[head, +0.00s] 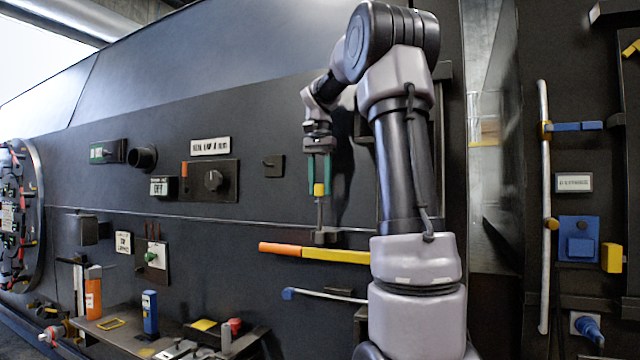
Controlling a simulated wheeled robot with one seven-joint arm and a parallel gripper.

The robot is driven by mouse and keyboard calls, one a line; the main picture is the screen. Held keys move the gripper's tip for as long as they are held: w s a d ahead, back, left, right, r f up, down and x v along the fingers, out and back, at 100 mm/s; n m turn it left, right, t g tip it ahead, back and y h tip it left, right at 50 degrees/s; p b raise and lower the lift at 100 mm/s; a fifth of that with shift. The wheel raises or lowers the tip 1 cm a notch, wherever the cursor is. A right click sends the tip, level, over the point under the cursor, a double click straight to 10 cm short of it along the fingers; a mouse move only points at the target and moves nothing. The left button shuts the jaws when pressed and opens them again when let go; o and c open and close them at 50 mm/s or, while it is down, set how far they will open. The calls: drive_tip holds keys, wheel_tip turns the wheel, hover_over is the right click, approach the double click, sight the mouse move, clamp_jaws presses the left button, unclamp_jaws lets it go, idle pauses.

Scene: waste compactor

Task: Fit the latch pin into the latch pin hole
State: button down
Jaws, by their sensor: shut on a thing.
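My gripper (319,186) points down in front of the dark wall panel, its green fingers shut on the yellow head of the latch pin. The latch pin (320,212) hangs upright below the fingers, with a thin grey shaft. Its lower end meets or overlaps a small dark bracket (327,237) on the panel. The latch pin hole appears to be in this bracket, but its opening is too small to see. I cannot tell whether the tip is inside, touching or just in front.
An orange and yellow bar (315,252) crosses just below the bracket, with a blue-ended lever (322,295) lower down. A shelf (110,335) with several small items is at the lower left. A box with a knob (212,181) is left of the gripper.

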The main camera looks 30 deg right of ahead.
sight(320, 214)
drive_tip(key=shift+f, duration=3.95)
drive_tip(key=shift+c, duration=2.2)
unclamp_jaws()
drive_tip(key=shift+c, duration=0.4)
drive_tip(key=shift+r, duration=0.1)
drive_tip(key=shift+r, duration=3.45)
drive_tip(key=shift+s+a, duration=0.1)
